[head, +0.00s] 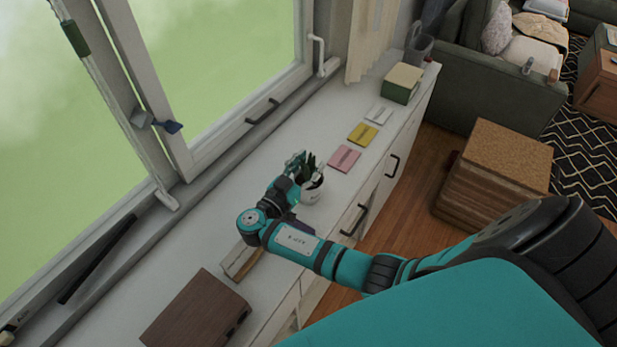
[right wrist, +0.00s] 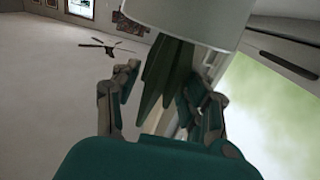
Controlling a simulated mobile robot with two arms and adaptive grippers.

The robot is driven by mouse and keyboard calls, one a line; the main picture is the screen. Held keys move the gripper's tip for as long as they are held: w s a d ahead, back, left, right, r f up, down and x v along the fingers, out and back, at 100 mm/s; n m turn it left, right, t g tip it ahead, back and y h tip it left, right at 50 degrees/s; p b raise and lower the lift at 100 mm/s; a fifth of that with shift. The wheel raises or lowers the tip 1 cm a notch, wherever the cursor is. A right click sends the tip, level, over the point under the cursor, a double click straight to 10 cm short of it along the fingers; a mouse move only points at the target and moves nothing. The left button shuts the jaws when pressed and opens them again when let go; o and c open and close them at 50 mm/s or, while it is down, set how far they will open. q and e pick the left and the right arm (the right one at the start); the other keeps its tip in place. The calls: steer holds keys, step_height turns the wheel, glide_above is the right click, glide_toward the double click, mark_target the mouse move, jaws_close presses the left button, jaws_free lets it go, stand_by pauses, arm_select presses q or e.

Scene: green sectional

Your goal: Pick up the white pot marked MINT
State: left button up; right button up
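A white pot (head: 312,194) with dark green pointed leaves (head: 308,170) stands on the white counter below the window. Small dark marking shows on its side, too small to read. In the right wrist view the white pot (right wrist: 190,18) is at the top, with its leaves hanging down in the picture. My right gripper (head: 303,168) is at the pot's leaves, partly hiding the pot's left side. In the wrist view its fingers (right wrist: 160,95) stand apart on either side of the leaves; I cannot tell whether they touch. My left gripper is not in view.
Pink (head: 344,158), yellow (head: 362,133) and white (head: 379,115) pads and a green-and-cream box (head: 402,83) lie further along the counter (head: 205,225). A brown box (head: 198,311) is nearer. The window frame (head: 225,130) borders the left side.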

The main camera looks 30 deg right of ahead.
jaws_close()
steer(key=shift+r, duration=0.1)
steer(key=shift+r, duration=0.15)
